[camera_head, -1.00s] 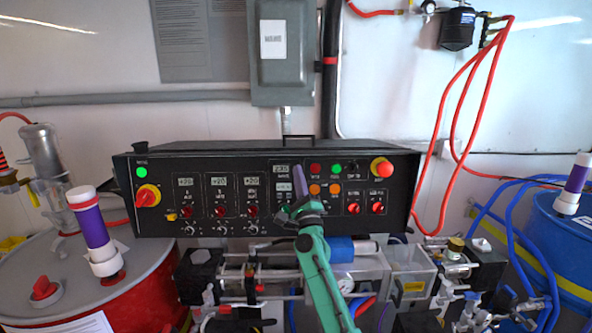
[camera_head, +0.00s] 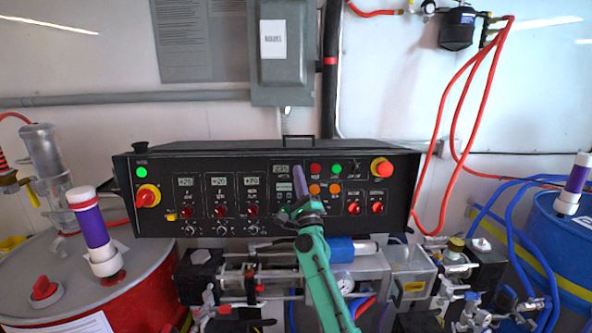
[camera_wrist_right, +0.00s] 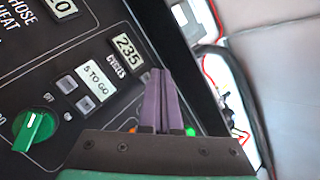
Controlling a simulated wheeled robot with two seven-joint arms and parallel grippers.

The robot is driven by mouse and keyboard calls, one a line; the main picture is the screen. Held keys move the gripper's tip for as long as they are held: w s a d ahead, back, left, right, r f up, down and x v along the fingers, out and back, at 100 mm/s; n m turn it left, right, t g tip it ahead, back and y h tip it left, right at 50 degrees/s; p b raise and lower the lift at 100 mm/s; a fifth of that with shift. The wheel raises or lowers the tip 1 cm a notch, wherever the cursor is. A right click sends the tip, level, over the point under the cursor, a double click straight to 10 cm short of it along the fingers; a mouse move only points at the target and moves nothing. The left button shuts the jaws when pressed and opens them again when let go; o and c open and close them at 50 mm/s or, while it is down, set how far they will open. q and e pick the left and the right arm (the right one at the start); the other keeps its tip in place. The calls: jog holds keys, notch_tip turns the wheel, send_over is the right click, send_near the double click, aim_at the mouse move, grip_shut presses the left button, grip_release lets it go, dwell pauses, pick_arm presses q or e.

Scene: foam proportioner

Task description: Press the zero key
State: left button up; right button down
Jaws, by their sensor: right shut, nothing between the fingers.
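The black control panel (camera_head: 264,215) stands across the middle of the head view. My right gripper (camera_head: 298,170) is in front of it, its purple fingers shut and empty, just right of the counter display. In the right wrist view the fingers (camera_wrist_right: 162,74) point up the panel, beside the "235 CYCLES" display (camera_wrist_right: 128,52) and the "5 TO GO" display (camera_wrist_right: 96,81). Two small square keys, a left one (camera_wrist_right: 67,84) and a right one (camera_wrist_right: 86,105), sit below "5 TO GO". I cannot read which is the zero key, nor tell whether the fingertips touch the panel. My left gripper is out of view.
A green knob (camera_wrist_right: 34,131) is near the keys. Lit buttons and a red emergency knob (camera_head: 381,167) are to the right of my fingers. A red drum (camera_head: 128,291) stands left, a blue drum (camera_head: 566,232) right. Pipework and hoses lie below the panel.

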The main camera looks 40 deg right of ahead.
jog(key=shift+w+d+f+b, duration=0.1)
jog(key=shift+w+d+b, duration=0.15)
jog(key=shift+w+b, duration=0.15)
jog(key=shift+w+d+b, duration=0.25)
jog(key=shift+w+b, duration=0.05)
jog(key=shift+b, duration=0.15)
dwell(0.6)
jog(key=shift+s+a+p, duration=0.3)
jog(key=shift+s+p, duration=0.1)
jog(key=shift+p, duration=0.25)
jog(key=shift+s+a, duration=0.2)
jog(key=shift+s, duration=0.1)
